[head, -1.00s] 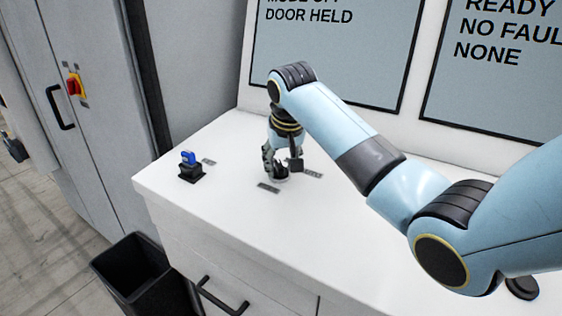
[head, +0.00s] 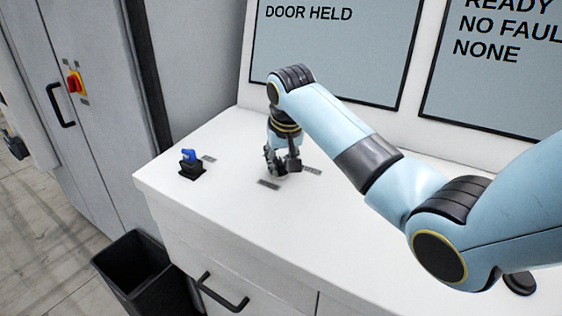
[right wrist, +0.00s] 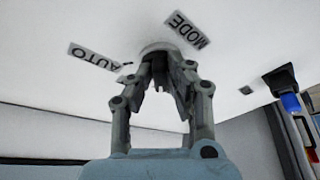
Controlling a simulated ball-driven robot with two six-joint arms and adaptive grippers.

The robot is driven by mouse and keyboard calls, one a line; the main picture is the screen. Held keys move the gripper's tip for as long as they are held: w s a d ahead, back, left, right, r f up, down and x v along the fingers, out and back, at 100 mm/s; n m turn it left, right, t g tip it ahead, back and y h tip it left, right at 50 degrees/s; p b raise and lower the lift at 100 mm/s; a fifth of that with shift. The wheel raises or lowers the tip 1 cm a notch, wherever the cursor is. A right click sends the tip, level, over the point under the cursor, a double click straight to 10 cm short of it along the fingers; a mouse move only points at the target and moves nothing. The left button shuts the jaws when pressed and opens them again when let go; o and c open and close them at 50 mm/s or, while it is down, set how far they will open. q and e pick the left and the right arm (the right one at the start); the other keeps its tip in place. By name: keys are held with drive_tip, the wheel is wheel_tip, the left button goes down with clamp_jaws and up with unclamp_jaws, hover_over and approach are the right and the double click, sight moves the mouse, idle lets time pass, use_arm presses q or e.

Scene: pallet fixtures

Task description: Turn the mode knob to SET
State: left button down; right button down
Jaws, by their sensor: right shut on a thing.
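The mode knob (right wrist: 157,47) shows in the right wrist view only as a pale round base at the fingertips; its grip is mostly hidden between the fingers. My right gripper (head: 276,170) points down at the white console top and is shut on the knob; it also fills the middle of the right wrist view (right wrist: 160,68). A MODE label (right wrist: 187,30) and an AUTO label (right wrist: 94,57) lie beside the knob. Two small label plates, left (head: 268,184) and right (head: 312,170), flank it in the head view, too small to read. My left gripper is out of view.
A blue-handled switch on a black block (head: 191,170) stands left on the console (head: 225,215). Behind are a screen reading DOOR HELD (head: 330,60) and another reading NO FAULT. A black bin (head: 130,262) stands on the floor at left, near a grey cabinet (head: 95,130).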

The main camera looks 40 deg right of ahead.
drive_tip(key=shift+a+m, duration=0.1)
drive_tip(key=shift+m, duration=0.2)
drive_tip(key=m, duration=0.2)
drive_tip(key=m+g+h, duration=0.1)
drive_tip(key=shift+w+a+m, duration=0.25)
drive_tip(key=shift+m, duration=0.05)
drive_tip(key=shift+w+a+m+g+h, duration=0.15)
drive_tip(key=shift+m+g+h, duration=0.2)
drive_tip(key=shift+m, duration=0.75)
drive_tip(key=shift+w+m+g+h, duration=0.1)
drive_tip(key=shift+m+g+h, duration=0.2)
drive_tip(key=shift+m, duration=0.8)
drive_tip(key=c, duration=1.3)
unclamp_jaws()
drive_tip(key=shift+r, duration=0.1)
